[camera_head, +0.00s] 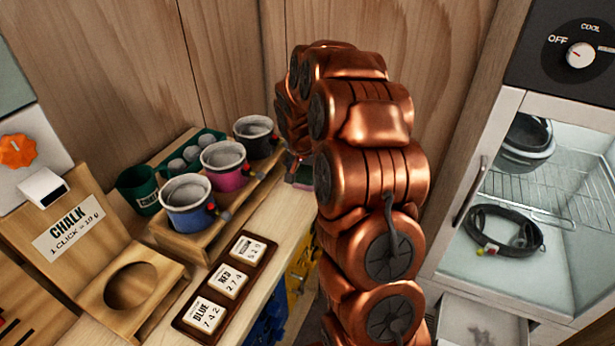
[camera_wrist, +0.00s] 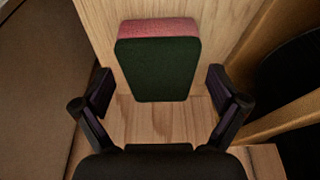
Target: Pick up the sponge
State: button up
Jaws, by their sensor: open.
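The sponge (camera_wrist: 158,68) shows in the wrist view, dark green on its near face with a pink layer along its top edge. It stands on the wooden surface close to a wooden wall. My gripper (camera_wrist: 162,92) is open, with one dark finger on each side below the sponge in the picture. Neither finger appears to touch it. In the head view, a small pinkish and green piece beside my copper arm may be the sponge or part of my gripper; my arm hides most of that area.
A label tray (camera_head: 225,283) lies in front. A glass-fronted cabinet (camera_head: 480,195) stands at right. In the wrist view, a wooden edge (camera_wrist: 280,118) rises at right.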

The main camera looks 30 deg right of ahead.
aim_at(308, 169)
jog(key=c, duration=0.8)
jog(key=shift+r+p, duration=0.15)
jog(key=shift+p, duration=0.2)
jog(key=shift+r+p, duration=0.2)
jog(key=shift+p, duration=0.15)
jog(key=shift+w+r+b, duration=0.1)
jog(key=shift+r+b, duration=0.3)
jog(key=shift+b, duration=0.1)
notch_tip(308, 169, up, 2)
jog(key=shift+r+b, duration=0.2)
jog(key=shift+b, duration=0.45)
jog(key=s+a+b, duration=0.1)
jog(key=s+a, duration=0.2)
jog(key=s, duration=0.1)
jog(key=s+a+r+b, duration=0.1)
jog(key=s+a+b, duration=0.1)
jog(key=s+a, duration=0.1)
jog(key=s+a+b, duration=0.2)
jog(key=s+a, duration=0.1)
jog(key=s, duration=0.3)
jog(key=shift+a+r, duration=0.3)
